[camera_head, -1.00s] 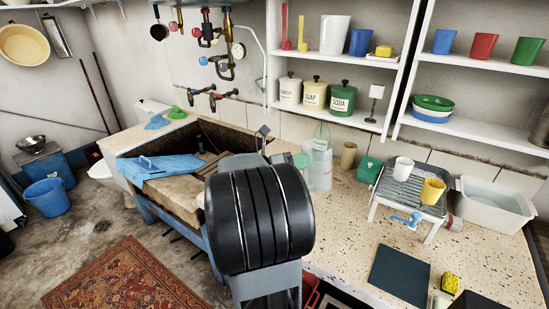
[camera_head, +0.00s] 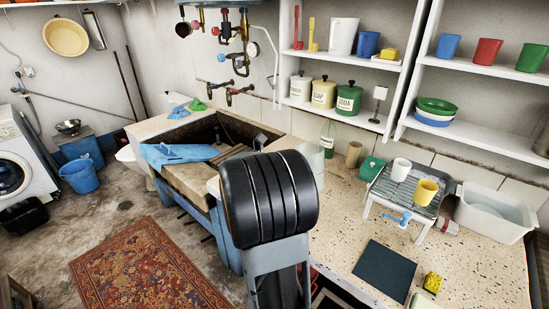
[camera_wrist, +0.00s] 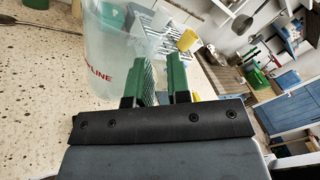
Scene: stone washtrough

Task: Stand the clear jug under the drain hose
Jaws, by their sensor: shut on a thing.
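The clear jug (camera_wrist: 110,50), with red lettering ending in "LINE", fills the upper left of the wrist view. My gripper (camera_wrist: 160,82), with green fingers, is closed at the jug's right edge; the exact grip is hard to see. In the head view my arm hides the gripper and most of the jug, and only a pale strip of the jug (camera_head: 318,160) shows beside it, over the counter. A grey hose (camera_head: 36,112) hangs on the wall by the washing machine (camera_head: 20,160); I cannot tell if it is the drain hose.
The stone trough (camera_head: 190,180) with a blue cloth (camera_head: 175,156) lies left of my arm. Floor around the rug (camera_head: 140,265) is open.

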